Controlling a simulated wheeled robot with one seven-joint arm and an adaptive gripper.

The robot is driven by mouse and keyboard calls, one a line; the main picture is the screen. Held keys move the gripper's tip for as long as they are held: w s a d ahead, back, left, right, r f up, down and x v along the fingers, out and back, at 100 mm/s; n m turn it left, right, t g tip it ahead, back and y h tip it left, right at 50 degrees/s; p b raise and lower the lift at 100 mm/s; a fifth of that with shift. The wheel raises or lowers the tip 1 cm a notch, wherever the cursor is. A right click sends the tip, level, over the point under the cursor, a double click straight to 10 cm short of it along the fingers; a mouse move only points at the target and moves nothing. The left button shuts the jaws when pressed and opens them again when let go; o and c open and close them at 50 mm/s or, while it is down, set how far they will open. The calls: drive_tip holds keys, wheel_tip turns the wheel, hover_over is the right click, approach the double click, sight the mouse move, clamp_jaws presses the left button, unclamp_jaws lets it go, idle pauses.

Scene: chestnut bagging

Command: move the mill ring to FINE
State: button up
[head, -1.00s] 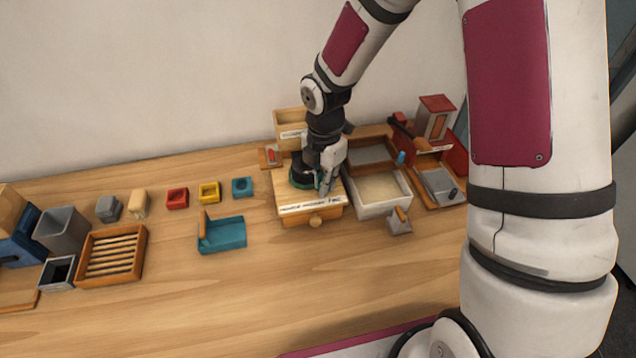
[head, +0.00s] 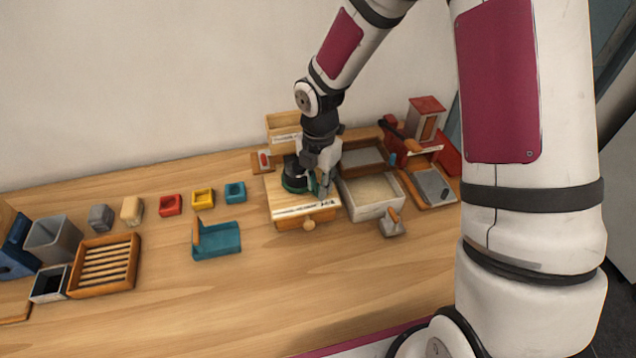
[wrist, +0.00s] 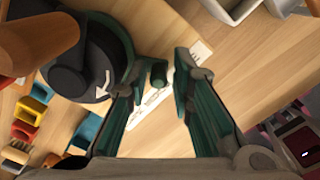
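The mill stands on a wooden box (head: 290,208) with a white label strip along its front top edge. The mill's green ring (head: 290,187) shows low around its dark body, partly hidden by my gripper; in the wrist view the ring (wrist: 128,45) curves around the dark body, which carries a white arrow. A short green peg (wrist: 158,74) stands out beside the ring. My gripper (head: 322,190) is low over the right side of the box. In the wrist view my gripper (wrist: 158,78) is open, its two fingers on either side of the peg with visible gaps. The label's words are too blurred to read.
A pale-filled tray (head: 372,208) and a small scoop (head: 391,225) stand close on the right. A wooden bin (head: 283,125) is behind the mill. A teal holder (head: 216,240) and small coloured blocks lie left. The front table is clear.

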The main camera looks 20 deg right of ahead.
sight(319, 184)
drive_tip(key=shift+r, duration=0.1)
wheel_tip(319, 184, up, 12)
idle(0.5)
